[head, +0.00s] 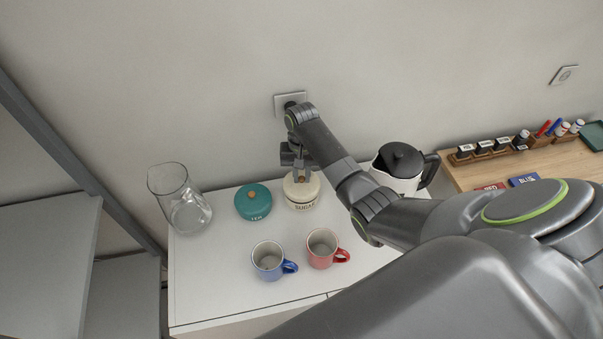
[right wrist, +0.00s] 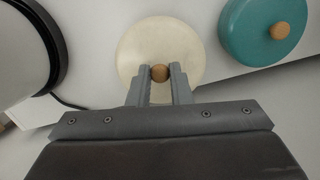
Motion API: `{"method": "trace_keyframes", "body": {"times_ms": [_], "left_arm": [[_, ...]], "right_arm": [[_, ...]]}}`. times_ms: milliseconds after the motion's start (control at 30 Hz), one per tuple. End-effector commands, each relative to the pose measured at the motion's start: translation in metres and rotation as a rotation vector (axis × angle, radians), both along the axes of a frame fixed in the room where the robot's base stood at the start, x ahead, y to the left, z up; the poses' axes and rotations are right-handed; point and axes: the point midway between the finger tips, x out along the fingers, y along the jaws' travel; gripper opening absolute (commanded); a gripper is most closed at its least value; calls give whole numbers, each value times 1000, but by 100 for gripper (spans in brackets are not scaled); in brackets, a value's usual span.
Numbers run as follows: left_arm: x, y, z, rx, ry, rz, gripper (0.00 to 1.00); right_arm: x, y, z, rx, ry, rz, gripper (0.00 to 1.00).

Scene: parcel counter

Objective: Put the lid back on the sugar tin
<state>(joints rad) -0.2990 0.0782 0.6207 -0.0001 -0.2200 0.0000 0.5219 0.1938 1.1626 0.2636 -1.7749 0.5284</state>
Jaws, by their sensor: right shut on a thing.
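The cream sugar tin (head: 303,199), with dark lettering on its side, stands on the white cabinet near the wall. Its cream lid (right wrist: 160,40) has a round wooden knob (right wrist: 160,73). In the head view the lid is at the top of the tin; I cannot tell whether it is fully seated. My right gripper (right wrist: 161,76) points down from above and is shut on the lid's knob. In the head view the right gripper (head: 305,178) partly covers the lid. My left gripper is not in view.
The teal tea tin (head: 253,205) stands just left of the sugar tin. A glass jug (head: 185,205) is farther left. A blue mug (head: 267,262) and a red mug (head: 321,250) stand in front. A white and black kettle (head: 398,170) is right, behind my arm.

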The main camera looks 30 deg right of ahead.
Motion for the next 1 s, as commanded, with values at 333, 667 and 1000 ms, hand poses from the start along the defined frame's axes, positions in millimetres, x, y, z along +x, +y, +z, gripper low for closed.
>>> {"method": "trace_keyframes", "body": {"times_ms": [333,667,1000], "left_arm": [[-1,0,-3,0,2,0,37],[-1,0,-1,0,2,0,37],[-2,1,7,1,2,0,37]], "right_arm": [[0,0,-11,0,-1,0,0],[0,0,-10,0,0,0,0],[0,1,-10,0,0,0,0]]}}
